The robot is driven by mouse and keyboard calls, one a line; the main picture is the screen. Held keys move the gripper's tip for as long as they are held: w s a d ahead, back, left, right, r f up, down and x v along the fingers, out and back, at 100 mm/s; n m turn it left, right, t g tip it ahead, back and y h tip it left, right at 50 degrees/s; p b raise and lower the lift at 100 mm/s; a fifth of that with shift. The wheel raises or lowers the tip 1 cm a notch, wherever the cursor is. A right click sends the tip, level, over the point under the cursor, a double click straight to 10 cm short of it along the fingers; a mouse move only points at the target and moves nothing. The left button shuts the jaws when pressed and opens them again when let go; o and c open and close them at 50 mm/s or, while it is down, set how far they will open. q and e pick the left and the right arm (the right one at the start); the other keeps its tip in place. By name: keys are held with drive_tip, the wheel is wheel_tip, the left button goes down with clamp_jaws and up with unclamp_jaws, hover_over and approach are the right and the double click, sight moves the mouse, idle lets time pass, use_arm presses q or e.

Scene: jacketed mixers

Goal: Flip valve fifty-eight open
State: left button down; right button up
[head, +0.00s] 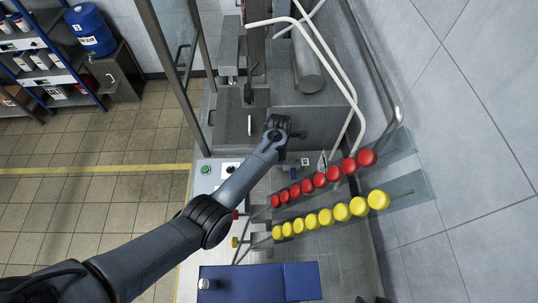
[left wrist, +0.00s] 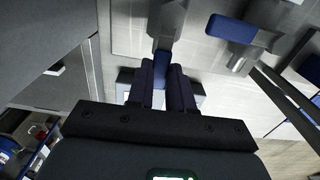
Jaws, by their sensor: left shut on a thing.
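A blue valve handle (left wrist: 161,58) on a grey metal valve body (left wrist: 166,20) shows in the left wrist view. My left gripper (left wrist: 167,88) is shut on this handle, its two dark fingers on either side of it. In the head view my left arm reaches up from the lower left, and the left gripper is mostly hidden behind its own wrist. A second blue valve handle (left wrist: 231,28) stands to the right, apart from the fingers. No valve number is readable. My right gripper is not in view.
A row of red knobs (head: 320,180) and a row of yellow knobs (head: 326,216) stand right of my arm. White pipes (head: 325,50) run above. A grey control panel (head: 207,182) lies beside my forearm. Dark bars (left wrist: 285,95) cross the wrist view's right side.

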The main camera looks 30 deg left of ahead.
use_arm(q)
drive_tip(key=c, duration=1)
unclamp_jaws()
wheel_tip(320, 180, up, 11)
drive_tip(key=shift+s+f, duration=0.1)
drive_tip(key=shift+f, duration=0.05)
